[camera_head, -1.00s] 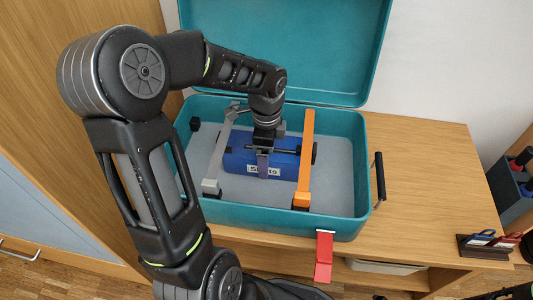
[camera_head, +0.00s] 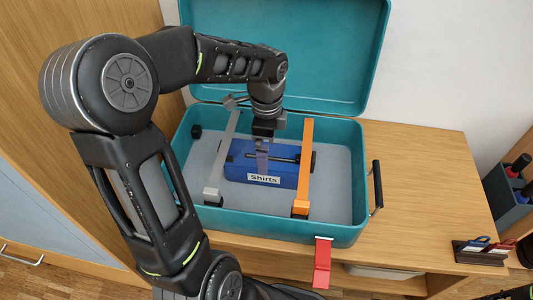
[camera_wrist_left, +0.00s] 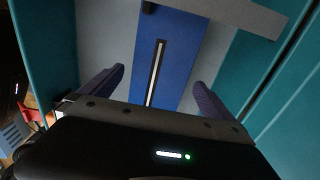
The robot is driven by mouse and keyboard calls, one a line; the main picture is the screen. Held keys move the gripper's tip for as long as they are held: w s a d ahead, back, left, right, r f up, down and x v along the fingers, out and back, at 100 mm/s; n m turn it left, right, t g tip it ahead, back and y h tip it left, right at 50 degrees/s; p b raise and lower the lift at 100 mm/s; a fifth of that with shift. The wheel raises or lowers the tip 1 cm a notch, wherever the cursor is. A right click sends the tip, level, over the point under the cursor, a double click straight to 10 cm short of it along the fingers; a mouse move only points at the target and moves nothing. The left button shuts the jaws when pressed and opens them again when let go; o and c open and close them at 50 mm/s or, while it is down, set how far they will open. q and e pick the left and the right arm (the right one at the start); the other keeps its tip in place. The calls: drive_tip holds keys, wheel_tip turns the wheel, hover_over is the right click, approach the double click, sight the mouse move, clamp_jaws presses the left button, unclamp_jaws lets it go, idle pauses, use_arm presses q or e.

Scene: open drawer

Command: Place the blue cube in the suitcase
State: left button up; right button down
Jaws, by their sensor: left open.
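The blue cube (camera_head: 285,180) is a blue box with a white label reading "Shirts". It lies inside the open teal suitcase (camera_head: 345,235), on its grey floor between a grey strap (camera_head: 222,150) and an orange strap (camera_head: 305,155). My left gripper (camera_head: 262,160) is over the box from above, and its fingers are open. In the left wrist view the blue box (camera_wrist_left: 178,60) shows between and beyond the two spread fingertips (camera_wrist_left: 160,82), apart from both. My right gripper is not in view.
The suitcase lid (camera_head: 290,50) stands open at the back. A red latch (camera_head: 322,262) hangs at the front and a black handle (camera_head: 377,183) is on the right side. The wooden top (camera_head: 430,180) is clear right of the suitcase, up to a small holder (camera_head: 483,250).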

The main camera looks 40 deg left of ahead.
use_arm(q)
wheel_tip(320, 180, up, 6)
drive_tip(key=shift+f+p, duration=0.1)
drive_tip(key=shift+p, duration=0.55)
idle(0.4)
